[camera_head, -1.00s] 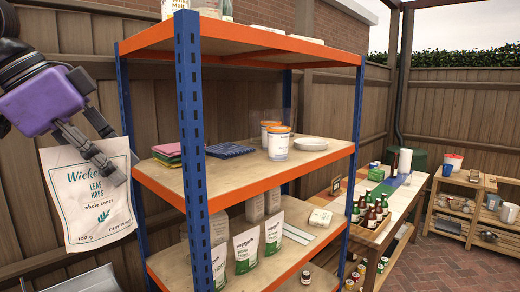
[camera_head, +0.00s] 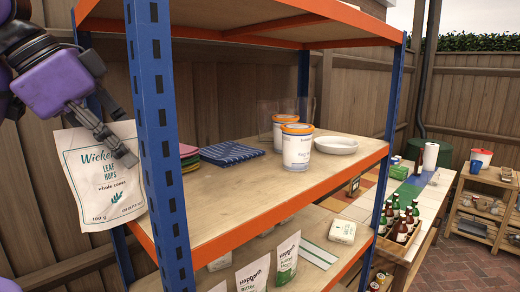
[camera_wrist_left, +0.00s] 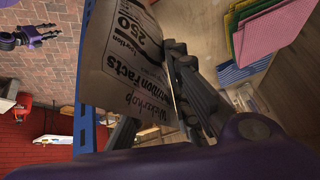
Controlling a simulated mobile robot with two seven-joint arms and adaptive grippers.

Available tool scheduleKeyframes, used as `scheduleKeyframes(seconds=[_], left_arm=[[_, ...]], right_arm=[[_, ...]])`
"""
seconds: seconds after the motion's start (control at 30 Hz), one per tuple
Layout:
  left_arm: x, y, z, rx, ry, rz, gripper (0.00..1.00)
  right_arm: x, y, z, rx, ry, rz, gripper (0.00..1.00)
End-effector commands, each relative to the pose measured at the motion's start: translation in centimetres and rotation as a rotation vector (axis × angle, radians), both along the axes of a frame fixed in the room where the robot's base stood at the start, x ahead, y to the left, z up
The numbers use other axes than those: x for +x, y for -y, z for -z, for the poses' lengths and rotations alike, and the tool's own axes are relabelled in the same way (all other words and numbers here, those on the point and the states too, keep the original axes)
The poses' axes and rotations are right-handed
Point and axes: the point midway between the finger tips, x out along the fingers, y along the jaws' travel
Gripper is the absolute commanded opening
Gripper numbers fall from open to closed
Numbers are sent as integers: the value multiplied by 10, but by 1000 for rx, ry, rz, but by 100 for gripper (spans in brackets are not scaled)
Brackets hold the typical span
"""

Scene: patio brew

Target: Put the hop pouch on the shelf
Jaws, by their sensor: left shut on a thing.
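The pouch hangs left of the near blue post (camera_head: 160,130). In the left wrist view another gripper (camera_wrist_left: 38,36) shows far off at the upper left.
On the middle board stand two white tubs with orange lids (camera_head: 297,148), a white dish (camera_head: 336,145) and folded cloths (camera_head: 228,153). The board's front left part is bare. Pouches (camera_head: 287,258) stand on the level below. A table with bottles (camera_head: 400,228) is at right.

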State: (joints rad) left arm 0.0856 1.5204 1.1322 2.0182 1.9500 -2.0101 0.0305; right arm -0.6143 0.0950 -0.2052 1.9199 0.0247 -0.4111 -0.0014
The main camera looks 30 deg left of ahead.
Motion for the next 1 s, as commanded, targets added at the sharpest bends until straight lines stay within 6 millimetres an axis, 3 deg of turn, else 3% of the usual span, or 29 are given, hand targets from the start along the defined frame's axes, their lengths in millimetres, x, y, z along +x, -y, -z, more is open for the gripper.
scheduleKeyframes(seconds=[0.4,0.77,1.0], left_arm=[[47,17,-2,0,5,3,0],[123,41,-1,5,0,-4,0],[135,48,-1,4,-2,3,0]], right_arm=[[-8,4,4,-6,-15,3,40],[-7,3,6,-4,-14,2,40],[-3,3,2,-4,-4,2,40]])
